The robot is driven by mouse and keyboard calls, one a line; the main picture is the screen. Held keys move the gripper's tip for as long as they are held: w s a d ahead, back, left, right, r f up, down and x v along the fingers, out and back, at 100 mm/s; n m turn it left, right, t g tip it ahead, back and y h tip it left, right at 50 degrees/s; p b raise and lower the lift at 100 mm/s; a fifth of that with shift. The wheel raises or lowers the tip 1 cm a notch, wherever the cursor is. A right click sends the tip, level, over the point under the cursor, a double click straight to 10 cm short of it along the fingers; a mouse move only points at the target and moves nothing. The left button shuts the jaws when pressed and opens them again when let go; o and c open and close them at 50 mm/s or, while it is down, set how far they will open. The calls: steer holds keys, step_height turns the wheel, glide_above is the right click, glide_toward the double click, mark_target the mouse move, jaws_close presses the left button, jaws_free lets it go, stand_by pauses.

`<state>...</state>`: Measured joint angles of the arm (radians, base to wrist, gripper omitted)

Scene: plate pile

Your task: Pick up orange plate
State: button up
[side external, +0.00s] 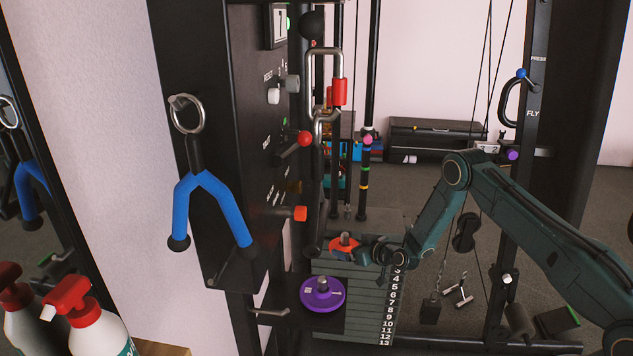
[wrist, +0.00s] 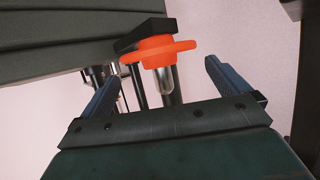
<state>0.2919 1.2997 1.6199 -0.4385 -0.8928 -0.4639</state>
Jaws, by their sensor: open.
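The orange plate (side external: 341,246) is a small disc with a peg standing up through its middle, beside the numbered weight stack in the side view. In the wrist view the orange plate (wrist: 158,46) is ahead of my gripper, between the lines of its two fingers.
A purple plate (side external: 322,300) lies lower down, below the orange one. The numbered weight stack (side external: 368,310) stands close by my gripper. A dark upright panel (side external: 235,110) with a blue-handled strap (side external: 205,195) is at left. Spray bottles (side external: 85,325) stand at lower left.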

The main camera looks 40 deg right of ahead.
mark_target(347, 243)
steer(key=shift+x, duration=2.2)
steer(key=shift+r, duration=0.1)
steer(key=c, duration=1.1)
steer(key=shift+r, duration=0.15)
step_height(347, 243, up, 20)
steer(key=shift+a, duration=0.15)
